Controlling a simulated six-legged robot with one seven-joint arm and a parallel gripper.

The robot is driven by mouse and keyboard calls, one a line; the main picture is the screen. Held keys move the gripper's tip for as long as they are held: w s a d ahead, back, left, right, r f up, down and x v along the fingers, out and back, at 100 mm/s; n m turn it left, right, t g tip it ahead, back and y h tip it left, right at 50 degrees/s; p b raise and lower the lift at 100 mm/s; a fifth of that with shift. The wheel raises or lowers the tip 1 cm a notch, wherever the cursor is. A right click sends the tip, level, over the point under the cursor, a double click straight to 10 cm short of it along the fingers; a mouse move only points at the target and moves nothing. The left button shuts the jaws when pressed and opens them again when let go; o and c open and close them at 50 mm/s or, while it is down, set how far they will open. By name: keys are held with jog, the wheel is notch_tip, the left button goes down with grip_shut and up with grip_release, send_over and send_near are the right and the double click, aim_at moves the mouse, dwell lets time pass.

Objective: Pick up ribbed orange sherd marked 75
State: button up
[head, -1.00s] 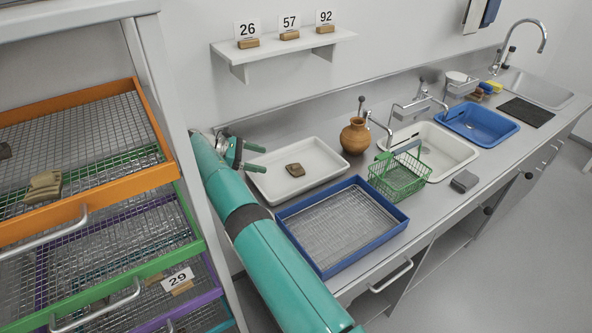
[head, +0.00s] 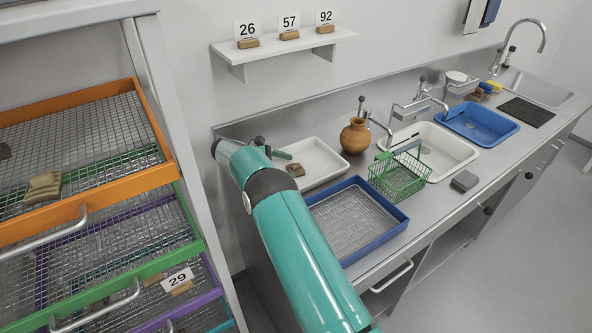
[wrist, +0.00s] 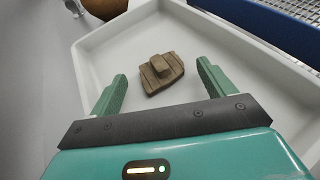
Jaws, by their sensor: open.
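A ribbed brown sherd (wrist: 160,72) with a small raised block on top lies in the white tray (wrist: 85,45). In the head view the sherd (head: 295,170) is near the tray's left part, close beside my arm. No number can be read on it. My gripper (wrist: 161,69) is open and empty, its two green fingers pointing toward the sherd, one on either side in the wrist view and apart from it. In the head view my arm hides most of the gripper; one green finger shows above the tray.
A blue tray with a mesh bottom (head: 400,216) stands in front of the white tray. A clay jug (head: 355,137) and a green wire basket (head: 399,178) are to the right. The drawer rack (head: 75,212) with another sherd (head: 43,187) stands at left.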

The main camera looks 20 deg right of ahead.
jog(key=shift+x, duration=0.9)
jog(key=shift+c, duration=0.4)
jog(key=c, duration=1)
